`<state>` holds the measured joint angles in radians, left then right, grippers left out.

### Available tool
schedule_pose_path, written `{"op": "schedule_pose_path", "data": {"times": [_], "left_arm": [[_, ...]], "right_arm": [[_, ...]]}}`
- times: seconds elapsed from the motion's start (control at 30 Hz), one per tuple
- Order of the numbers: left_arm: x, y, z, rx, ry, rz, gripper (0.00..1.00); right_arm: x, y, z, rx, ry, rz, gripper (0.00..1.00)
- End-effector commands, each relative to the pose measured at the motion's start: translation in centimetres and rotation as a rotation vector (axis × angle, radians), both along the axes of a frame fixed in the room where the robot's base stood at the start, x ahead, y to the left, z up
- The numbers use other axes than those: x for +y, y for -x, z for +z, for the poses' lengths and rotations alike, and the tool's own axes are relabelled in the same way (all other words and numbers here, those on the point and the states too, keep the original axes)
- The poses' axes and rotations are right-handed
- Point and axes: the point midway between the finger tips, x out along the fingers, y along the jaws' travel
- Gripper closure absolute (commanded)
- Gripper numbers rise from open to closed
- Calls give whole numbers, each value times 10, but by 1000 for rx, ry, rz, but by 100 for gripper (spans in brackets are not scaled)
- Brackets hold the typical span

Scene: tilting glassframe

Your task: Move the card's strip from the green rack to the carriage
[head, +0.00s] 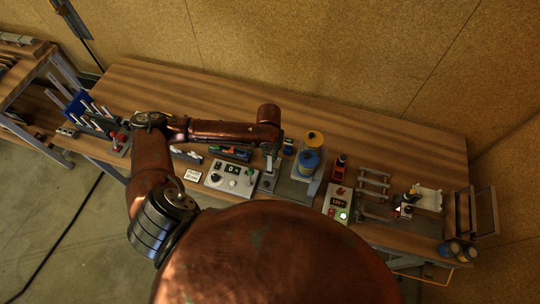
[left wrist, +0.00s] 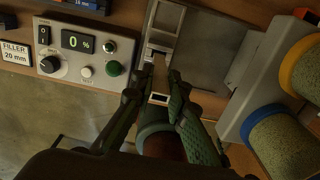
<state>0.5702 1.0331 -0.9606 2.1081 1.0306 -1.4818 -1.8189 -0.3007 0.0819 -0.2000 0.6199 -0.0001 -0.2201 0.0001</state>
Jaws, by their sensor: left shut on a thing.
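My left gripper (head: 271,168) reaches across the bench and points down at a grey metal fixture (head: 266,183), which looks like the carriage. In the left wrist view the gripper (left wrist: 166,82) is shut on a thin, pale strip (left wrist: 173,74), mostly hidden between the fingers. The strip's end is at the slot of the fixture (left wrist: 165,38); I cannot tell whether it touches. The card (left wrist: 15,53) reads "FILLER 20 mm"; it also lies on the bench in the head view (head: 193,175). A dark rack with green and other colours (head: 230,153) stands behind the control box. My right gripper is not in view.
A control box (left wrist: 82,53) showing 0 % stands left of the fixture. A machine with blue and yellow rollers (head: 309,162) stands close on the right. The bench's back strip is clear.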

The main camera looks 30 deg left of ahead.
Motion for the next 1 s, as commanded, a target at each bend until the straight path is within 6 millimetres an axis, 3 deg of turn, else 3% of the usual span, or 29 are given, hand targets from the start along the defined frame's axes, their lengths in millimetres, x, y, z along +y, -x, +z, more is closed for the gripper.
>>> {"op": "schedule_pose_path", "data": {"times": [1.0], "left_arm": [[0,0,0,0,1,0,100]], "right_arm": [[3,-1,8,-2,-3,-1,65]]}}
